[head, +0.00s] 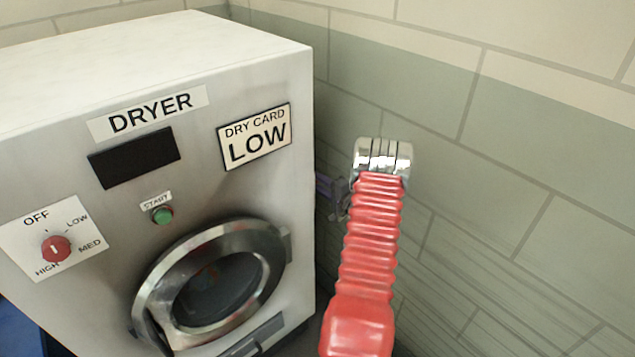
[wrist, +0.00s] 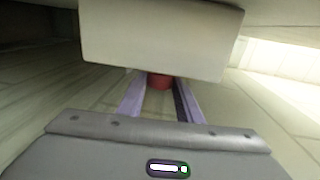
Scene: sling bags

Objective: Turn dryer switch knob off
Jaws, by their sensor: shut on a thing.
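The dryer switch knob (head: 56,249) is red, on a white plate at the left of the dryer's front in the head view. OFF, LOW, MED and HIGH labels surround it. Its white mark looks near upright; I cannot tell which label it points to. My gripper (head: 325,188) shows only partly beside the dryer's right side, mostly behind my red arm, well away from the knob. In the wrist view its two purple fingers close on a small red thing (wrist: 160,81), mostly hidden. A pale block (wrist: 162,38) hides the fingers' front; I cannot tell what it is.
The dryer (head: 200,200) has a green start button (head: 162,214), a dark display (head: 134,158), a DRY CARD LOW sign (head: 255,136) and a round door (head: 215,285), which looks closed. A tiled wall (head: 520,190) stands behind and right. Something blue (head: 22,330) is at lower left.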

